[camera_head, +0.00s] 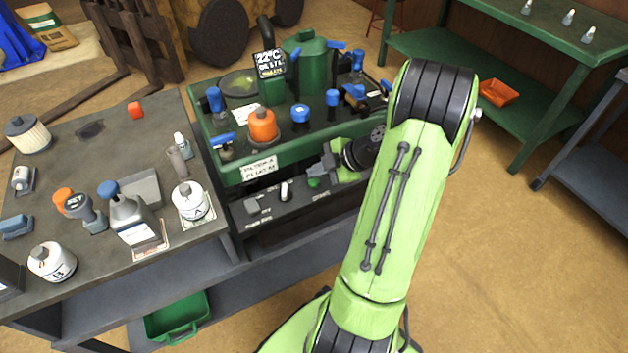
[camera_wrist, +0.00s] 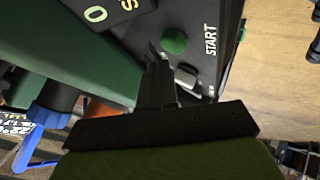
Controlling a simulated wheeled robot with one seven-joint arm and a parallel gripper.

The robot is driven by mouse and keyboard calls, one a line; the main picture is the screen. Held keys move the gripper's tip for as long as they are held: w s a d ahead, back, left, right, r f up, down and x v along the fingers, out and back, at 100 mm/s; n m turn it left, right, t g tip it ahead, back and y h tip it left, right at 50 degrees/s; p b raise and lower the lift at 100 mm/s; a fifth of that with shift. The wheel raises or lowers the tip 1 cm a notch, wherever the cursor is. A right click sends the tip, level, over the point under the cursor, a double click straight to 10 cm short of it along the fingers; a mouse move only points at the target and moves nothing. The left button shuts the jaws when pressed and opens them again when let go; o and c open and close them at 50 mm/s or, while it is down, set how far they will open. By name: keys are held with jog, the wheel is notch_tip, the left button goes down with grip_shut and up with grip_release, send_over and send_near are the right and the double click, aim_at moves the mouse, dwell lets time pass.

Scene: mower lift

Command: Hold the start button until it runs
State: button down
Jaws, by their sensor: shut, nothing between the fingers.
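The green start button (camera_head: 314,183) is on the dark front panel of the green machine. In the wrist view the round green button (camera_wrist: 174,41) sits beside the white word START. My gripper (camera_head: 322,165) is at the panel, just above the button, with its fingers closed and empty. In the wrist view the gripper's dark fingertips (camera_wrist: 154,50) are close beside the button. I cannot tell whether they touch it. The button's face is visible in the wrist view; my arm covers the right part of the panel in the head view.
The green machine top (camera_head: 225,175) carries blue knobs, an orange cap and a small display (camera_head: 269,64). A white toggle lever (camera_head: 284,190) stands left of the button. A cluttered grey table (camera_head: 100,140) is at left. Open floor (camera_head: 500,250) lies at right.

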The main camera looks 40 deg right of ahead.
aim_at(317, 183)
jog(key=shift+f+b, duration=0.45)
jog(key=shift+b, duration=0.25)
jog(key=shift+f, duration=0.45)
jog(key=shift+r, duration=0.1)
dwell(0.8)
jog(key=shift+r, duration=0.8)
jog(key=shift+r+p, duration=1.55)
jog(key=shift+r, duration=1)
